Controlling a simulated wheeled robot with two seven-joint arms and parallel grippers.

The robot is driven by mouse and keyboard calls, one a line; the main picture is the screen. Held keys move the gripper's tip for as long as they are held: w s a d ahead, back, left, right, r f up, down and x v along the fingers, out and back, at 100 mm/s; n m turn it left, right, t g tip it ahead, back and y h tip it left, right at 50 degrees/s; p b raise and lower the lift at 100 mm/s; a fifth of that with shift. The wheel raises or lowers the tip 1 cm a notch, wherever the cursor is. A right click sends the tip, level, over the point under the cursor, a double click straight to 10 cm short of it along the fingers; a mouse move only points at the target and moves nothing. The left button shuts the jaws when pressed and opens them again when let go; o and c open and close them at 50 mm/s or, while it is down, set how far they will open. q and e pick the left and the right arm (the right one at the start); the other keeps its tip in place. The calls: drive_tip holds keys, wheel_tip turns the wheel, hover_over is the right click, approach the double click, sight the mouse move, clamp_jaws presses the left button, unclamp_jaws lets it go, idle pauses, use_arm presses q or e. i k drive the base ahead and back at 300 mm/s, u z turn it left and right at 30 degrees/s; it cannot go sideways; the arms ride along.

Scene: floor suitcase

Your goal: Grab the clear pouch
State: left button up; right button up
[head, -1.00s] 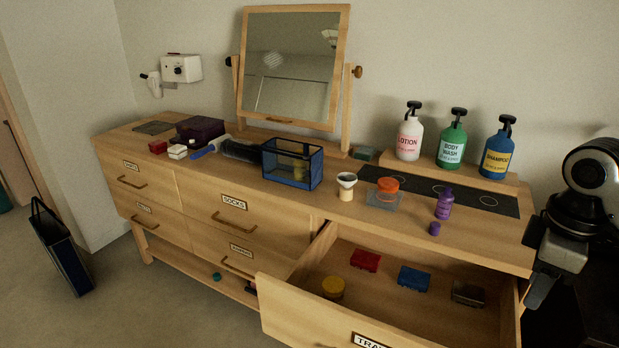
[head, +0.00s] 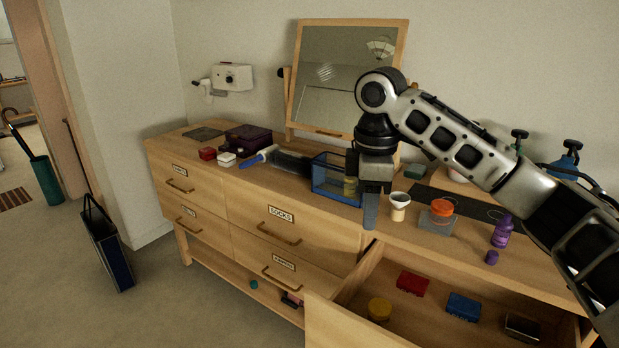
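The clear pouch (head: 328,182), a see-through box shape with dark blue edges, stands upright on the dresser top in front of the mirror. A small yellowish item shows through its right side. My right gripper (head: 370,208) points down just right of the pouch, near the dresser's front edge, and covers the pouch's right end. Its fingers are seen nearly edge-on, so I cannot tell whether they are open or whether they touch the pouch. My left gripper is not in view.
A shaving brush (head: 399,206) and an orange-lidded container (head: 438,215) stand right of my gripper. A dark brush (head: 290,162) lies left of the pouch. The mirror (head: 345,80) stands behind. An open drawer (head: 400,330) juts out below right.

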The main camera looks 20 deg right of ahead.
sight(328, 179)
drive_tip(key=i, duration=2)
drive_tip(key=z, duration=0.9)
